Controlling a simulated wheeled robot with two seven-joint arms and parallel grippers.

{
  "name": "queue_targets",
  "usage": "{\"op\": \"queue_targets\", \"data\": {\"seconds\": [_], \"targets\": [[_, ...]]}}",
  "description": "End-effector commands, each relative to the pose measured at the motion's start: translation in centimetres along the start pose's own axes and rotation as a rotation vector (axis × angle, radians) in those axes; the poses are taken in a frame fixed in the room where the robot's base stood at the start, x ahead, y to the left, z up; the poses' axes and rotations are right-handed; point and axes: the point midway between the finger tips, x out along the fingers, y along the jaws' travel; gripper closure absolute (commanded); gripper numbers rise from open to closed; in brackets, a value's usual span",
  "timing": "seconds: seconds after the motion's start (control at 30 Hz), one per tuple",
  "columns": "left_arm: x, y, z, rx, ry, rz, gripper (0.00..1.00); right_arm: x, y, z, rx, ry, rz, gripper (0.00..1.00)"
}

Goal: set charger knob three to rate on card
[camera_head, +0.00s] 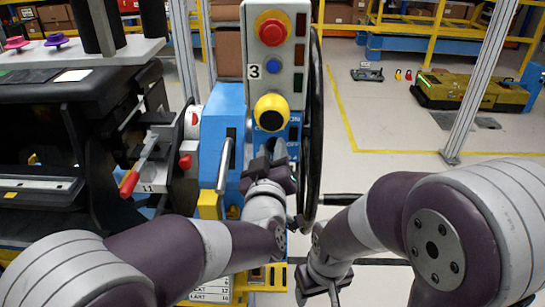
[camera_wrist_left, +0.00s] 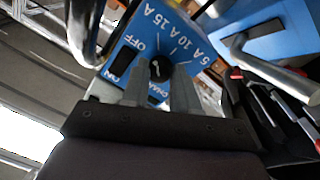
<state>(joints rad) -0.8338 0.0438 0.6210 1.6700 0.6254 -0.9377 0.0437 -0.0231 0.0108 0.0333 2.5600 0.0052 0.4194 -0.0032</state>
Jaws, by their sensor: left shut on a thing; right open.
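The charger's blue face (camera_wrist_left: 185,40) carries marks for 5 A, 10 A and 15 A and the words OFF and ON. A dark round knob (camera_wrist_left: 158,70) with a pale mark sits below the marks. My left gripper (camera_head: 277,152) is shut on this knob; its two grey fingers also show on both sides of it in the left wrist view (camera_wrist_left: 160,84). A tag with the number 3 (camera_head: 254,71) is on the post above the charger. A white printed card (camera_head: 211,291) is low at the front, partly hidden by my left arm. My right gripper (camera_head: 325,288) is open and empty.
A dark wheel (camera_head: 314,130) stands close on the right. A grey lever (camera_head: 224,165) and a red-handled lever (camera_head: 130,183) are on the left. A dark rocker switch (camera_wrist_left: 124,60) is beside the knob.

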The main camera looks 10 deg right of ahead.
Motion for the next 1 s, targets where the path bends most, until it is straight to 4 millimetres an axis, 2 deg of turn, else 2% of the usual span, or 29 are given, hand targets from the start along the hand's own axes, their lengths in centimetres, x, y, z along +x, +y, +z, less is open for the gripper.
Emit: {"op": "queue_targets", "data": {"seconds": [0.37, 0.4, 0.47, 0.8, 0.87, 1.0], "targets": [[0.0, 0.0, 0.1, -0.005, -0.002, -0.001, 1.0, 0.1, 0.0, 0.0, 0.0, 0.0, 0.0, 0.38], [0.0, 0.0, 0.1, -0.005, -0.002, -0.001, 0.65, 0.1, 0.0, 0.0, 0.0, 0.0, 0.0, 0.38], [0.0, 0.0, 0.1, -0.004, -0.001, 0.0, 0.46, 0.1, 0.0, 0.0, 0.0, 0.0, 0.0, 0.38], [-0.3, 0.0, 0.0, -0.004, 0.0, 0.0, 0.46, 0.1, 0.0, 0.0, 0.0, 0.0, 0.0, 0.38], [-0.8, 0.0, 0.1, -0.004, -0.001, 0.001, 0.46, 0.2, 0.0, 0.0, 0.0, 0.0, 0.0, 0.38], [-3.7, 0.1, 0.1, -0.005, -0.001, 0.004, 0.46, 0.6, 0.0, 0.1, 0.0, 0.0, 0.0, 0.38]]}}
